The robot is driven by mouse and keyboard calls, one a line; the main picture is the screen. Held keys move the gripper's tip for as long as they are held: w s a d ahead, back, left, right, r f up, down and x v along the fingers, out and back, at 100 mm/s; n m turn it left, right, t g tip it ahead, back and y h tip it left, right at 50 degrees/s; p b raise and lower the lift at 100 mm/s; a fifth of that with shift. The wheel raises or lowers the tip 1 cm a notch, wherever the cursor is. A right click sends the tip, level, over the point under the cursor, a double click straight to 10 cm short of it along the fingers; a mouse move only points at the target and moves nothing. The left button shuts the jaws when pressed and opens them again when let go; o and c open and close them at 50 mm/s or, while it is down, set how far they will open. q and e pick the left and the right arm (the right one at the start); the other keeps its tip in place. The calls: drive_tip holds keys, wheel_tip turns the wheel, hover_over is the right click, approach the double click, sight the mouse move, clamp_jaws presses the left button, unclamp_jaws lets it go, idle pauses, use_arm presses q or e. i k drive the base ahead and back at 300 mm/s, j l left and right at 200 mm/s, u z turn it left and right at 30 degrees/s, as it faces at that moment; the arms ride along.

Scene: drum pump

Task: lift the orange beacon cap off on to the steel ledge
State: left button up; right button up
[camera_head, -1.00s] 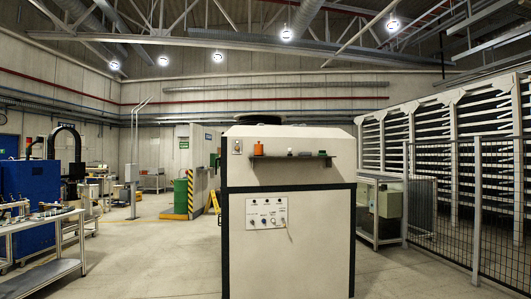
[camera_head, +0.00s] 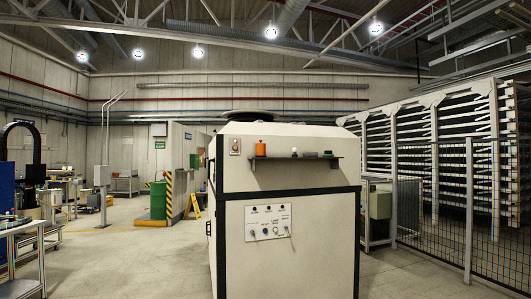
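The orange beacon cap (camera_head: 261,149) stands at the left end of a dark narrow ledge (camera_head: 310,160), on the upper front of a large cream cabinet (camera_head: 280,220) with black edges. I take this ledge to be the steel ledge. A small white item (camera_head: 294,152) and a low dark green item (camera_head: 328,154) are also on the ledge, to the right of the cap. What is under the cap is too small to tell. Neither of my grippers is in view.
A control panel (camera_head: 268,222) with knobs is on the cabinet front below the ledge. A workbench (camera_head: 30,245) stands at the left edge. A mesh fence (camera_head: 440,225) is at the right. The floor (camera_head: 130,265) between bench and cabinet is clear.

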sight(261, 148)
drive_tip(key=i+j+z, duration=0.2)
drive_tip(key=i+j, duration=0.15)
drive_tip(key=j, duration=0.25)
drive_tip(key=i+j+z, duration=0.25)
drive_tip(key=j, duration=0.4)
drive_tip(key=i+j+z, duration=0.1)
drive_tip(key=j, duration=0.25)
drive_tip(key=i+j+z, duration=0.1)
drive_tip(key=i+j, duration=0.15)
drive_tip(key=j, duration=0.1)
